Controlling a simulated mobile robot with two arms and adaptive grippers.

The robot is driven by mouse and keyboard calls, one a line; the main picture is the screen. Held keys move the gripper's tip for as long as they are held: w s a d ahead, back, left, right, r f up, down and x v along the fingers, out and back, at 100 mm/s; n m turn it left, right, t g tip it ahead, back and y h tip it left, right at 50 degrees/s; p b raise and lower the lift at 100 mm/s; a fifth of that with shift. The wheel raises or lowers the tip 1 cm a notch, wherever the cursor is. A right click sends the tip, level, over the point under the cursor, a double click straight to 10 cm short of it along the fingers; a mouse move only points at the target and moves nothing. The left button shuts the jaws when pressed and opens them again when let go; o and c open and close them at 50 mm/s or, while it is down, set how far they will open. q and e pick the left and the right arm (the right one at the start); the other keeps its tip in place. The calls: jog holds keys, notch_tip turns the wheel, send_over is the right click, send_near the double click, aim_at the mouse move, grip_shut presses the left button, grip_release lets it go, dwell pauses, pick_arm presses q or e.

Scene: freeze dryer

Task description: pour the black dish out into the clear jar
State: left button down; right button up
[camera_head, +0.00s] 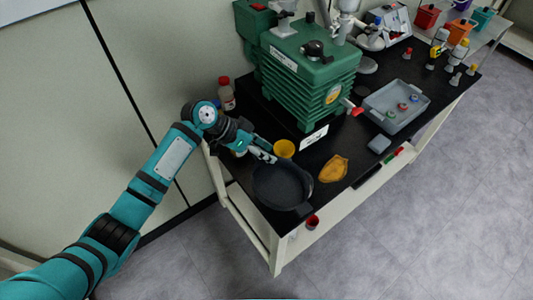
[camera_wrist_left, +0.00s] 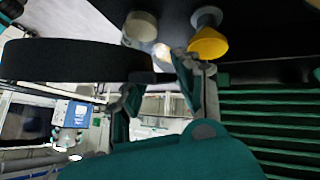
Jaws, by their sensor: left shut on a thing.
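The black dish (camera_head: 280,188), a round shallow pan, is at the table's near left corner in the head view. My left gripper (camera_head: 264,154) is at its far left rim and shut on it. In the left wrist view the dish's dark side (camera_wrist_left: 75,60) runs in from the left to the fingers (camera_wrist_left: 160,92). I cannot tell whether the dish touches the table, and its contents are not clear. A pale, cloudy jar (camera_wrist_left: 140,30) shows in the left wrist view, possibly the clear jar. My right gripper is not in view.
A yellow cup (camera_head: 284,148) stands just behind the dish. A tan piece (camera_head: 334,168) lies to its right. A green machine (camera_head: 308,75) stands behind, with a grey tray (camera_head: 397,105) to its right. A red-capped bottle (camera_head: 226,93) is at the back left.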

pick_arm(q)
jog(key=shift+s+a+f+h+b, duration=0.1)
jog(key=shift+a+f+h+b, duration=0.05)
jog(key=shift+f+h+b, duration=0.4)
jog(key=t+h+b, duration=0.1)
jog(key=b, duration=0.2)
jog(key=m+t+h+b, duration=0.1)
jog(key=b, duration=0.2)
jog(key=shift+s+a+r+h, duration=0.1)
jog(key=shift+a+r+h, duration=0.05)
jog(key=shift+r+h, duration=0.15)
jog(key=shift+r+p, duration=0.6)
jog(key=shift+r, duration=0.5)
notch_tip(320, 180, up, 3)
jog(key=shift+r+p, duration=0.1)
jog(key=shift+p, duration=0.9)
jog(key=shift+a, duration=0.1)
